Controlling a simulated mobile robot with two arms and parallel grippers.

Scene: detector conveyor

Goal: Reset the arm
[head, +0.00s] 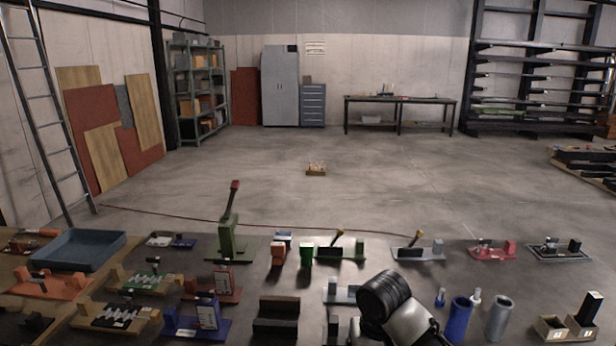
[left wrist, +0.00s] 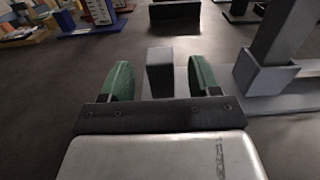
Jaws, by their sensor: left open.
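My left gripper (left wrist: 158,78) shows in the left wrist view with its two green fingers spread apart. A small grey upright block (left wrist: 160,72) stands in view between the fingers, with a gap on each side of it. A grey fixture with a tall post (left wrist: 268,72) is close to the right of the right finger. In the head view, one of my arms, with a black joint and a pale link, rises at the bottom, right of centre. No gripper fingers show there, and my right gripper is not seen.
A dark table carries several fixtures, including a black block (head: 276,316), a blue fixture (head: 196,322), a green lever press (head: 231,238) and a blue tray (head: 78,250). A blue cylinder (head: 458,320) and a grey cylinder (head: 498,318) stand right of my arm. Open floor lies beyond.

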